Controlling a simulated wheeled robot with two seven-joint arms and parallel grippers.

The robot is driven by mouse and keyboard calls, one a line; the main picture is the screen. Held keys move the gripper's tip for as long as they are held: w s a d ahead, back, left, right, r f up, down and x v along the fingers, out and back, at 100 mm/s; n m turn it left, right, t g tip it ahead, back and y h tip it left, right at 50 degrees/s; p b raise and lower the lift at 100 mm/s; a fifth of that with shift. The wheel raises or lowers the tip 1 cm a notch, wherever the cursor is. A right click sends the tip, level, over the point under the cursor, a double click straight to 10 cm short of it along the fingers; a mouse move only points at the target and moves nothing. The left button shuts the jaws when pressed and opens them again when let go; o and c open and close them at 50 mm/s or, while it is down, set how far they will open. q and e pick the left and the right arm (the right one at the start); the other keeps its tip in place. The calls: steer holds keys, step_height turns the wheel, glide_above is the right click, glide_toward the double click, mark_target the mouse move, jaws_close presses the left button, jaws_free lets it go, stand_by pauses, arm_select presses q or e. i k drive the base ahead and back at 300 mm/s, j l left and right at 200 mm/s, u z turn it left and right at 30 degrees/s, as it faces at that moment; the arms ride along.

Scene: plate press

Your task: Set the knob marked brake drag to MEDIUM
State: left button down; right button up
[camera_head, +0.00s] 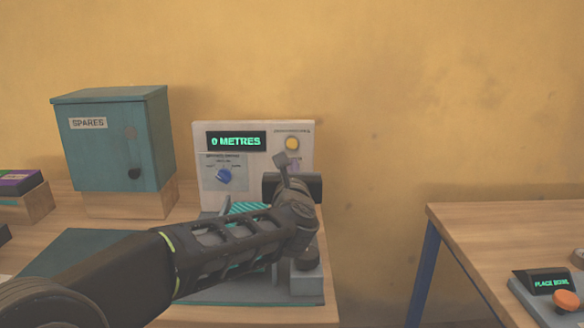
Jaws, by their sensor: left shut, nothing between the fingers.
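A white machine panel (262,132) stands at the back of the left bench. It carries a blue round knob (223,176) on a grey plate with small labels that are too small to read, so I cannot tell its setting. A display (236,141) above the knob reads "0 METRES". A yellow button (292,143) sits at the panel's upper right. My left arm reaches in from the lower left across the machine's base. My left gripper (283,162) is shut and empty, in front of the panel, right of the knob and just below the yellow button. My right gripper is out of view.
A teal cabinet marked "SPARES" (105,150) stands on a wooden block (130,205) to the left. A gap separates this bench from a second bench (480,235) at the right. That bench holds a box with an orange button (566,299) and a "PLACE BOWL" display (550,282).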

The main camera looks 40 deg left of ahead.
mark_target(224, 175)
steer(key=u, duration=1.5)
